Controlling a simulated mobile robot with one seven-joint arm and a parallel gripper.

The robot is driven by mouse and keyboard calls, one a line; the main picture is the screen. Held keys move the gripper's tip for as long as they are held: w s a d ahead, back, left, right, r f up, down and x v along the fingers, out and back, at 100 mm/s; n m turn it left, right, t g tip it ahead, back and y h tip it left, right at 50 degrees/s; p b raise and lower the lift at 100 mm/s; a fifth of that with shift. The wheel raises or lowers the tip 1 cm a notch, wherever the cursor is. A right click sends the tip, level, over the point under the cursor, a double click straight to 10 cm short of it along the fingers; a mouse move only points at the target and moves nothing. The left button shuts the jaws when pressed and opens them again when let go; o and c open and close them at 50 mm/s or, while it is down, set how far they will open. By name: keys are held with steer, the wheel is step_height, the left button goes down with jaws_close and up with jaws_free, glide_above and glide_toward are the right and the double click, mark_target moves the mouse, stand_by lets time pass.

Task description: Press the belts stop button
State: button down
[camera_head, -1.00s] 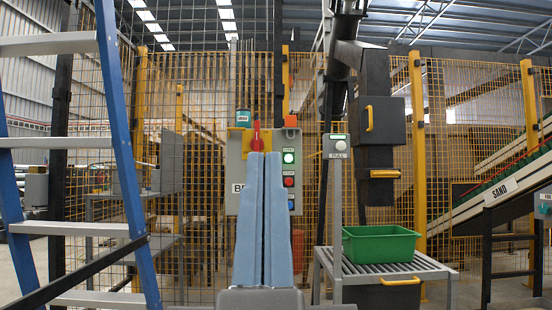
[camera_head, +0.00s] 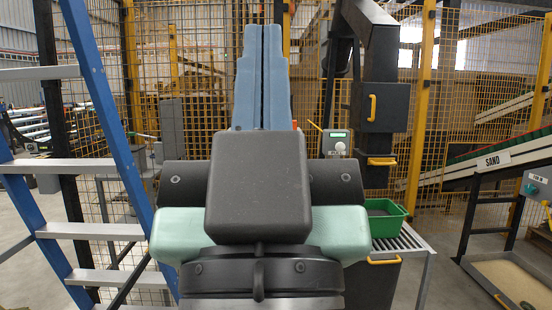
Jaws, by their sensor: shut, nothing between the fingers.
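The belts control panel with its stop button is hidden behind my arm in the head view. Only a small orange bit (camera_head: 295,125) shows beside my fingers, perhaps from the panel's top. My gripper (camera_head: 263,30) has two long blue fingers side by side with only a thin dark line between them. It is shut and empty, its tips high at the top centre. My dark wrist and arm links fill the middle below it. I cannot tell how far the fingertips are from the panel.
A blue stepladder (camera_head: 105,130) stands close on the left. A small panel with a green display (camera_head: 337,143) stands nearby. The sand conveyor (camera_head: 480,165) is far right; yellow mesh fencing stands behind.

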step_height(320, 180, up, 18)
steer(key=p, duration=1.5)
steer(key=shift+p, duration=0.3)
